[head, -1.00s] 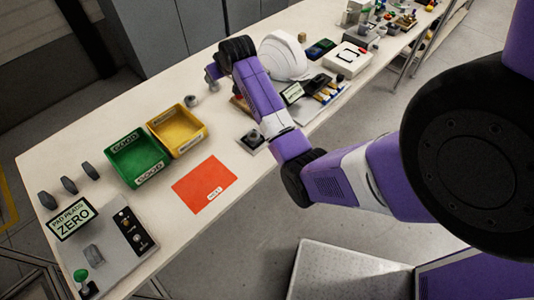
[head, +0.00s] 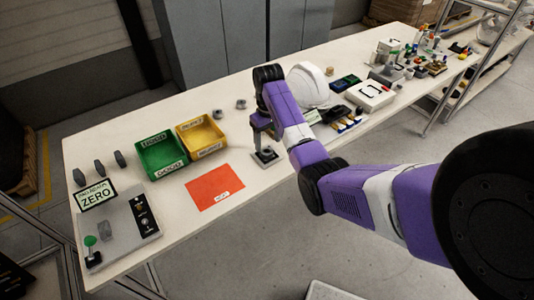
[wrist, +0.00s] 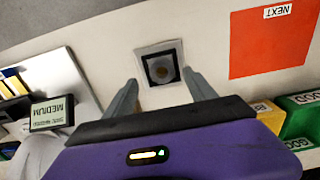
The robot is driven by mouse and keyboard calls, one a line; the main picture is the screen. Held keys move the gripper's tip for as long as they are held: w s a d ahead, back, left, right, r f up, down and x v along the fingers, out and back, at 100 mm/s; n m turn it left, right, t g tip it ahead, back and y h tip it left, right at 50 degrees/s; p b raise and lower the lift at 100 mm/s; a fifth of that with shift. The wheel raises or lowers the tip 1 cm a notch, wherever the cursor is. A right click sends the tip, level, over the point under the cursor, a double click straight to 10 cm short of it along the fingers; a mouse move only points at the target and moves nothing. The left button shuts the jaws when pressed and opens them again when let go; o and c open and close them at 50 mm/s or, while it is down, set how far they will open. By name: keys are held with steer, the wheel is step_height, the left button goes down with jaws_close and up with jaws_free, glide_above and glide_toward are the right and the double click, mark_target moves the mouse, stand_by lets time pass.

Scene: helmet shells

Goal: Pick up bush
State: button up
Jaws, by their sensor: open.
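A grey round piece, which looks like the bush (head: 265,152), stands on a small square plate with a dark centre near the table's front edge. In the wrist view the bush (wrist: 161,68) shows from above as a brownish-grey disc inside a black square on a pale plate (wrist: 146,101). My gripper (wrist: 160,80) is open and empty, its two grey fingers apart either side of the plate in the picture. In the head view my gripper (head: 262,128) hangs just above the bush, its fingers hard to make out. I cannot tell the exact gap.
An orange-red mat (head: 215,187), a green bin (head: 160,155) and a yellow bin (head: 200,136) lie to the left. Two small grey pieces (head: 220,115) sit behind. A white helmet shell (head: 308,85) and tools stand close on the right.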

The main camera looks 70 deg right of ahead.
mark_target(267, 148)
steer(key=f, duration=0.4)
steer(key=shift+w+f, duration=0.1)
steer(key=shift+w, duration=0.1)
steer(key=shift+c, duration=0.3)
jaws_close()
